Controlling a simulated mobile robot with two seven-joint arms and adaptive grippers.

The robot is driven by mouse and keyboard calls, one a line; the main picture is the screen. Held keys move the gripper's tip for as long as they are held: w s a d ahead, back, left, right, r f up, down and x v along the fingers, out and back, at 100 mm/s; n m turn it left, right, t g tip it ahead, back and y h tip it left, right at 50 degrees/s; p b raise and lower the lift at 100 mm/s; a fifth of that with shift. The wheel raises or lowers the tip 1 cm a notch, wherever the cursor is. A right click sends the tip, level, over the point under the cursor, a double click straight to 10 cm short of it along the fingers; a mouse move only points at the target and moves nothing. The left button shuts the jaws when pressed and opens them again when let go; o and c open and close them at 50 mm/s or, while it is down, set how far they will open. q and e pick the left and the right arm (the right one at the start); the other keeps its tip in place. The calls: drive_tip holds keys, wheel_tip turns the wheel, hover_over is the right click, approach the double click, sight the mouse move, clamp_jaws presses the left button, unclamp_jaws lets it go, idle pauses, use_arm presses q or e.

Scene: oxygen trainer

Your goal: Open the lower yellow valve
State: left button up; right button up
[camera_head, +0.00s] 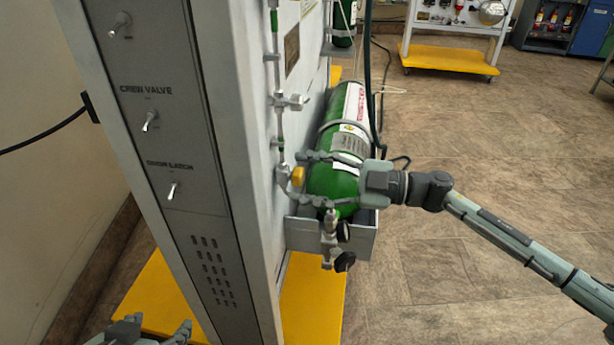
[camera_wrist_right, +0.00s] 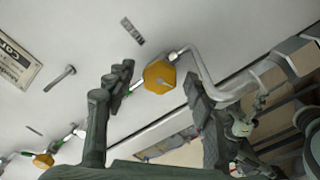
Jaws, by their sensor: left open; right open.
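The lower yellow valve (camera_head: 298,176) is on the pipework on the side of the grey panel. In the right wrist view it is a yellow knob (camera_wrist_right: 159,75) on a silver pipe. My right gripper (camera_head: 304,177) reaches in from the right, open, with its fingers on either side of this knob. In the wrist view a gap shows between the knob and each finger; whether either touches is hard to tell. A second yellow knob (camera_wrist_right: 43,160) shows at the lower left of the wrist view. My left gripper (camera_head: 156,328) is open and empty at the bottom edge, partly cut off.
A green cylinder (camera_head: 335,184) lies in a grey bracket (camera_head: 362,240) close beside my right gripper, with black knobs (camera_head: 344,261) below. The grey cabinet front (camera_head: 207,200) carries toggle switches. Open tiled floor (camera_head: 470,160) lies to the right.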

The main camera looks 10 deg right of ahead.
drive_tip(key=v, duration=1.2)
